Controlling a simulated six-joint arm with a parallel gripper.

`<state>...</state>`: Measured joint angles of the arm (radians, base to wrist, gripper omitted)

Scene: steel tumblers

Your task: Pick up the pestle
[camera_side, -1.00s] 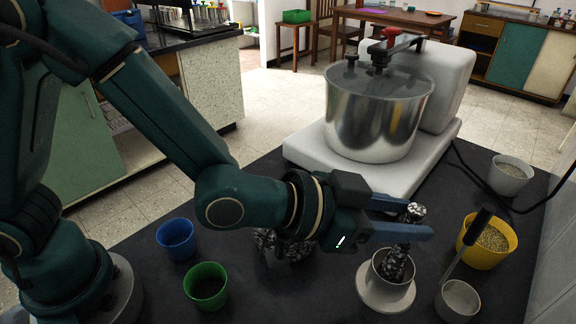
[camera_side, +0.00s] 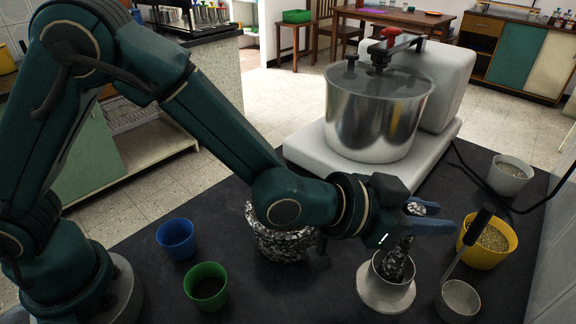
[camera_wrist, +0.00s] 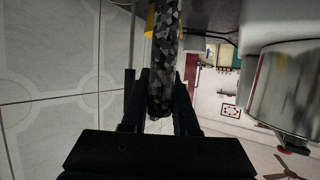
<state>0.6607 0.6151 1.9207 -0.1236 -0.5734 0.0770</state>
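The speckled black-and-white pestle (camera_side: 395,262) stands tilted in a small steel cup (camera_side: 376,286), its upper end leaning right. My gripper (camera_side: 430,214) is level, with its blue fingers on either side of the pestle's upper part. The near finger crosses in front and hides part of it. In the wrist view the pestle (camera_wrist: 165,60) runs down between the two dark fingers (camera_wrist: 163,100), very close to both. The gripper looks open around it; any contact is hard to make out.
A speckled mortar (camera_side: 280,238) stands behind my wrist. Blue (camera_side: 176,238) and green (camera_side: 206,287) cups are at left. A yellow cup (camera_side: 484,254) and a steel cup with a handled tool (camera_side: 459,299) stand close on the right. A large steel pot (camera_side: 375,120) is behind.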

